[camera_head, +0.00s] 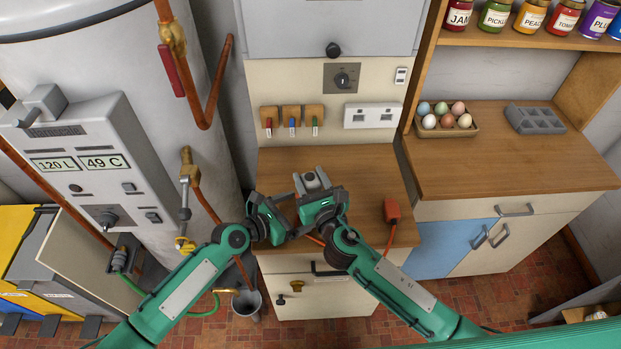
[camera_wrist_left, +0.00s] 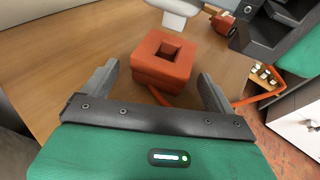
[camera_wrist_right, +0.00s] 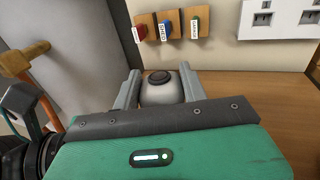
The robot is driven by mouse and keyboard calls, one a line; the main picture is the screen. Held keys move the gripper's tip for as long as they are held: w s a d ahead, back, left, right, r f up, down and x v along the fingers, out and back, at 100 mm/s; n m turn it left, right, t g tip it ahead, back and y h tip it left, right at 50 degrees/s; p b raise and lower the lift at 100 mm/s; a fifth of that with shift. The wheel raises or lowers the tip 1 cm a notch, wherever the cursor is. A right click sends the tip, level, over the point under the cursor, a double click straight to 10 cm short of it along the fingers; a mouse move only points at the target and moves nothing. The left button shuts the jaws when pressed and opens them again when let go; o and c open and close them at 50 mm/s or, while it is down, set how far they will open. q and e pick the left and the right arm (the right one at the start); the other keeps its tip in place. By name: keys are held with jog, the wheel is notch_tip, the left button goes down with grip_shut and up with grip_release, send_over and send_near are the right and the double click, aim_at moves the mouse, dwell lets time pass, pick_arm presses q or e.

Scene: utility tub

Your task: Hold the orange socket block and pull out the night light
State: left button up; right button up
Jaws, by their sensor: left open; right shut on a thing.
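The orange socket block (camera_wrist_left: 165,72) sits on the wooden worktop in the left wrist view, its square top opening empty. My left gripper (camera_wrist_left: 160,92) is open, with its fingers short of the block on either side; it also shows in the head view (camera_head: 285,209). My right gripper (camera_head: 312,192) is shut on the night light (camera_wrist_right: 162,88), a pale rounded body with a dark round top. The night light also shows in the head view (camera_head: 312,180), apart from the block.
An orange cord (camera_wrist_left: 158,96) runs from the block. Another orange fitting (camera_head: 392,210) lies on the worktop (camera_head: 350,165) to the right. The wall behind carries three coloured tags (camera_head: 291,120) and a white double outlet (camera_head: 372,115). The worktop's back area is clear.

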pick_arm(q)
jog(key=v, duration=1.2)
jog(key=shift+r, duration=0.1)
